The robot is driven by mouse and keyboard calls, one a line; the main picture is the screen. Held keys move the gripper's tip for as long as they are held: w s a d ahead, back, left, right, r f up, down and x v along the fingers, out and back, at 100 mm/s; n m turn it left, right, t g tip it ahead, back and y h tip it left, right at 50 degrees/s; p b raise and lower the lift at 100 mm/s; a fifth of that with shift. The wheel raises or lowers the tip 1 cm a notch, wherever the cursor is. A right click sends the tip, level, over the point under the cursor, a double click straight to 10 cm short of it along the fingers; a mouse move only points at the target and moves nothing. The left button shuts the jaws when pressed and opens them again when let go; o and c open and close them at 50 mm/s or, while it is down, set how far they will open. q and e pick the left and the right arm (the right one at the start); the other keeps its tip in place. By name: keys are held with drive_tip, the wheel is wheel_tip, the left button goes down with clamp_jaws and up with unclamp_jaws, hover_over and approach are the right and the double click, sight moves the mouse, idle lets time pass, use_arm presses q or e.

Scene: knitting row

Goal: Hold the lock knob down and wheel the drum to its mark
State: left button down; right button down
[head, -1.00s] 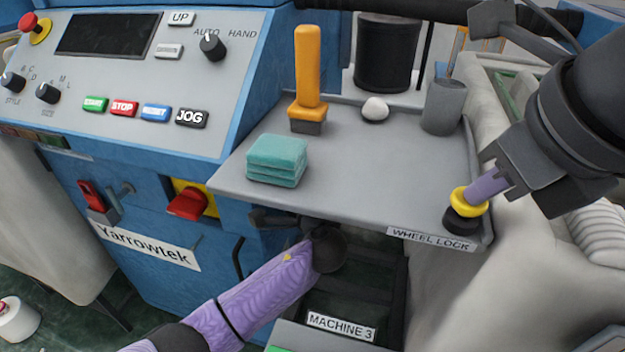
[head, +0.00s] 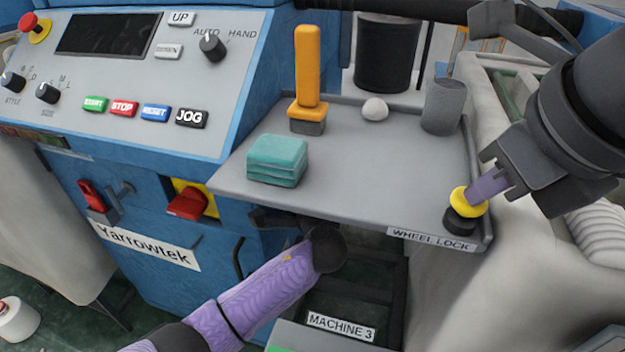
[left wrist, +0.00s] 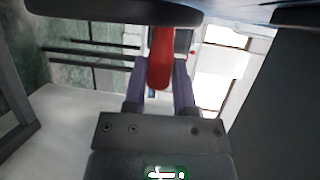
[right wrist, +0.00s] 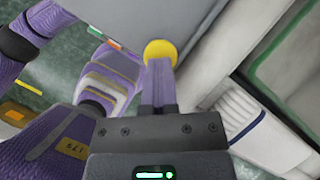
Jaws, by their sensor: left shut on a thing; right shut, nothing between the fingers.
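The yellow lock knob (head: 467,202) sits on a black collar at the shelf's front right corner, beside the WHEEL LOCK label (head: 431,239). My right gripper (head: 480,192) is shut and empty, its fingertips against the knob's top. The right wrist view also shows the yellow knob (right wrist: 160,50) at the closed fingertips. My left arm reaches under the shelf, and its gripper is hidden in the head view. In the left wrist view my left gripper (left wrist: 160,75) is shut on a red handle (left wrist: 160,58). I cannot clearly make out the drum or its mark.
The grey shelf (head: 375,185) holds a teal stack (head: 277,161), an orange-handled tool (head: 307,75), a white ball (head: 375,109) and a grey cup (head: 442,106). The blue control panel (head: 130,85) stands at left. A MACHINE 3 label (head: 341,326) is below.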

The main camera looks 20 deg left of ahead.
idle(0.4)
use_arm(q)
drive_tip(key=shift+s+f+n+t+y, duration=0.3)
drive_tip(key=shift+f+n+t+y, duration=0.1)
drive_tip(key=shift+f+t, duration=0.35)
drive_tip(key=shift+s+f+n+t+y, duration=0.25)
drive_tip(key=shift+f+n+t+y, duration=0.15)
drive_tip(key=shift+f+t, duration=0.4)
drive_tip(key=shift+s+f+n+t+y, duration=0.35)
drive_tip(key=shift+f+t, duration=0.25)
drive_tip(key=shift+t, duration=0.25)
drive_tip(key=shift+c, duration=2.1)
unclamp_jaws()
